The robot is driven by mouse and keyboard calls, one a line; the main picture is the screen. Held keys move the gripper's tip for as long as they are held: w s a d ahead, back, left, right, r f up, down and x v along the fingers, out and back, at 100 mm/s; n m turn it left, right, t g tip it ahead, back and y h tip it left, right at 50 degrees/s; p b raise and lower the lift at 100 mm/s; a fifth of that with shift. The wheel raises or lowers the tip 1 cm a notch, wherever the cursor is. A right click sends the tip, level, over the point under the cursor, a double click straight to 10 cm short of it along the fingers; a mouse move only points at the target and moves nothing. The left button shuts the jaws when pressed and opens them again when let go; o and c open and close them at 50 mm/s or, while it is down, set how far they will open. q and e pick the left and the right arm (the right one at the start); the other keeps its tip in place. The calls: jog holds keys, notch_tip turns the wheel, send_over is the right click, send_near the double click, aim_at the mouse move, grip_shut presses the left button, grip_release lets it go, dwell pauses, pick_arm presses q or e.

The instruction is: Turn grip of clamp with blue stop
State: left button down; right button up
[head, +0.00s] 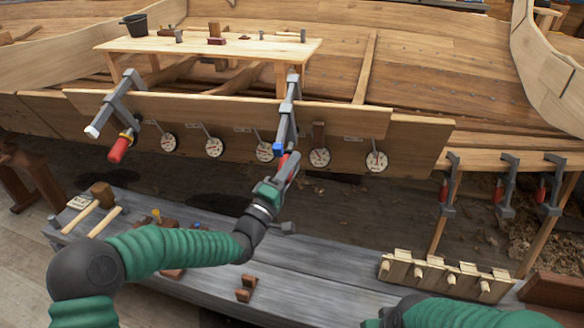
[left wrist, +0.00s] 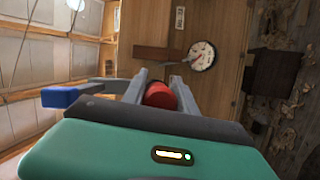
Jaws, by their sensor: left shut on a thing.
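The clamp with the blue stop (head: 286,117) hangs on the plank near the middle of the head view, its grey bar upright. Its blue stop (head: 278,149) also shows at the left in the left wrist view (left wrist: 60,97). Its red grip (left wrist: 160,95) lies between the fingers of my left gripper (head: 288,166). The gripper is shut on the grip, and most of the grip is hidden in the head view. A second clamp (head: 117,101), with a white stop (head: 92,131) and a red grip (head: 119,149), hangs farther left. My right gripper is not visible.
Several round dials (head: 320,157) line the hull plank. A raised wooden board (head: 200,46) with tools stands above. A grey bench (head: 310,284) below carries mallets (head: 102,195), blocks and a peg rack (head: 445,275). Several more clamps (head: 507,182) hang at the right.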

pick_arm(q)
jog(key=n, duration=0.2)
jog(key=shift+a+n+t, duration=0.2)
jog(key=shift+n+t, duration=0.1)
jog(key=shift+n, duration=0.1)
jog(key=n+t+b, duration=0.1)
jog(key=n, duration=0.1)
jog(key=shift+n+h, duration=0.3)
jog(key=shift+n, duration=0.1)
jog(key=n, duration=0.2)
jog(key=n+t+b, duration=0.1)
jog(key=n, duration=0.1)
jog(key=n+t+y+b, duration=0.1)
jog(key=n, duration=0.1)
jog(key=shift+s+a+r+n, duration=0.1)
jog(key=shift+a+r+n, duration=0.15)
jog(key=shift+r+n, duration=0.15)
jog(key=shift+t, duration=0.3)
jog(key=c, duration=1.4)
grip_release()
jog(key=o, duration=0.4)
jog(key=shift+o, duration=0.2)
